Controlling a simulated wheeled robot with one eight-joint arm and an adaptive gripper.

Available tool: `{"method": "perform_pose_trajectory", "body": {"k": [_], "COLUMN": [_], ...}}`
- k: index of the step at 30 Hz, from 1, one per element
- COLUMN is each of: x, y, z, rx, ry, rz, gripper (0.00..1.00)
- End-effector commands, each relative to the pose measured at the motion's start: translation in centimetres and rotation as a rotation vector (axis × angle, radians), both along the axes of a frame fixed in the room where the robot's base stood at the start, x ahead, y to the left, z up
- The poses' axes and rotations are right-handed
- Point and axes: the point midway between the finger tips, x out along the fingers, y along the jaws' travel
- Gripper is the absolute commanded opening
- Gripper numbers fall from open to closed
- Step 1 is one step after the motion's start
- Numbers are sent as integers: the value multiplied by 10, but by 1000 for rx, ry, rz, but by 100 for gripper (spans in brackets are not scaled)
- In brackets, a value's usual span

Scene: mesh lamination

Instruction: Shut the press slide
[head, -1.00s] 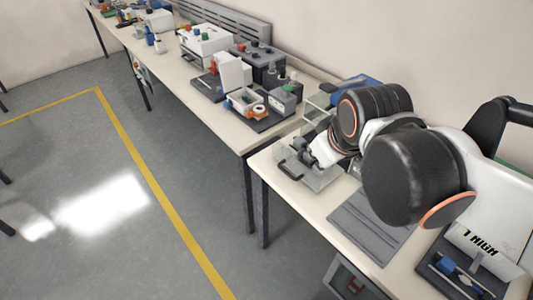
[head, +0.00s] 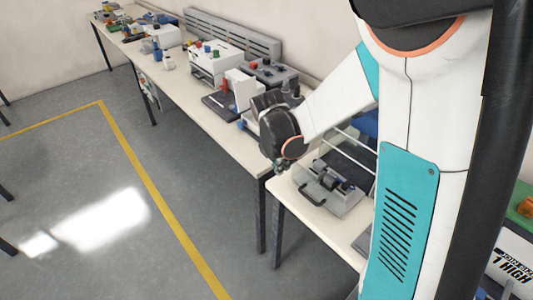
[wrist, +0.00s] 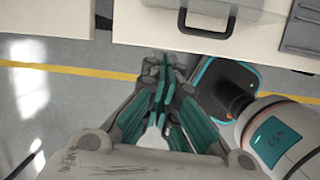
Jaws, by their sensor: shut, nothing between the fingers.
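The press slide (head: 325,204) is a pale grey plate with a dark handle (head: 311,194) at its front. It sticks out from the press frame (head: 352,143) toward the table's front edge. A dark grey clamp-like piece sits on the plate. The handle also shows at the top of the wrist view (wrist: 207,24). My gripper (wrist: 163,62) is shut and empty, pointing toward the table edge, apart from the handle and in front of it. In the head view my gripper (head: 281,166) is small and partly hidden by my wrist. My arm hides the right part of the press.
The slide stands on a pale table (head: 303,214) whose front edge shows in the wrist view (wrist: 140,28). A gap separates it from a longer bench (head: 192,98) with several devices. Open grey floor (head: 90,180) with a yellow line lies in front.

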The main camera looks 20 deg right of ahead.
Motion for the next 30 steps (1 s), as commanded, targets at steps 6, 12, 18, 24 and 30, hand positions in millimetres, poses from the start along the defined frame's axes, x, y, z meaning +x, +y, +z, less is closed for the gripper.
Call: {"method": "perform_pose_trajectory", "body": {"k": [6,12,18,24,30], "x": [5,7,10,13,22], "y": [-3,-8,-17,-26,-51], "z": [-17,-39,-77,-115,-114], "rx": [-20,-20,-20,-20,-20], "ry": [47,48,47,47,46], "rz": [85,88,87,87,84], "gripper": [0,0,0,0,0]}}
